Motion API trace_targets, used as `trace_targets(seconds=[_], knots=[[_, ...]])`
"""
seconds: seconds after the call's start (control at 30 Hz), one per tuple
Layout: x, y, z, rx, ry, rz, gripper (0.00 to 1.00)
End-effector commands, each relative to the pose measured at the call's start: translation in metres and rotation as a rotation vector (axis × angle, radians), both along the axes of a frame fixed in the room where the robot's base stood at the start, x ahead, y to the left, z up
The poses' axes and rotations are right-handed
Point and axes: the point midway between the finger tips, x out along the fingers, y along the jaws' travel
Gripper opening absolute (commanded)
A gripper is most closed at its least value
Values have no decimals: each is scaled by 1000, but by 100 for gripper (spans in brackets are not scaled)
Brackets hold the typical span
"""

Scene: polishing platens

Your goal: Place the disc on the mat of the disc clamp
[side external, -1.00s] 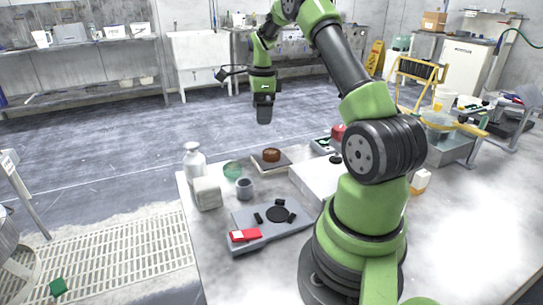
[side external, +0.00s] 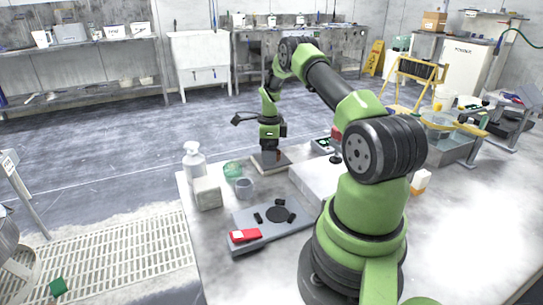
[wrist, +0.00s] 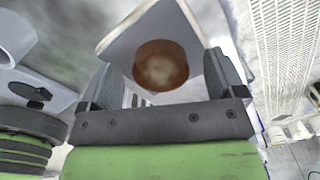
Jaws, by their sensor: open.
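The disc (wrist: 161,66) is a copper-brown round piece resting on a pale square plate (wrist: 118,42). In the side external view the plate (side external: 284,163) lies at the back of the table, and my gripper mostly hides the disc. My gripper (wrist: 160,75) is open, with one finger on each side of the disc in the wrist view; I cannot tell whether they touch it. In the side external view my gripper (side external: 269,155) is low over the plate. The disc clamp (side external: 256,228) is a grey base with a round black mat (side external: 280,214) and black jaws around it. The mat is empty.
A grey cup (side external: 244,187), green bowl (side external: 232,170), white block (side external: 207,193) and white bottle (side external: 194,162) stand left of the plate. A white box (side external: 315,181) stands right of the clamp.

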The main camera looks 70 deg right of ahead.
Motion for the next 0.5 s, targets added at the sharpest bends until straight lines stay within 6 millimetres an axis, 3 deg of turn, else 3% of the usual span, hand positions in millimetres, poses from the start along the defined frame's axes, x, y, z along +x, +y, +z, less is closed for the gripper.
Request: trace_targets(seconds=[0.27,0.5], knots=[[0,0,-3,-1,0,0,86],[0,0,-3,-1,0,0,32]])
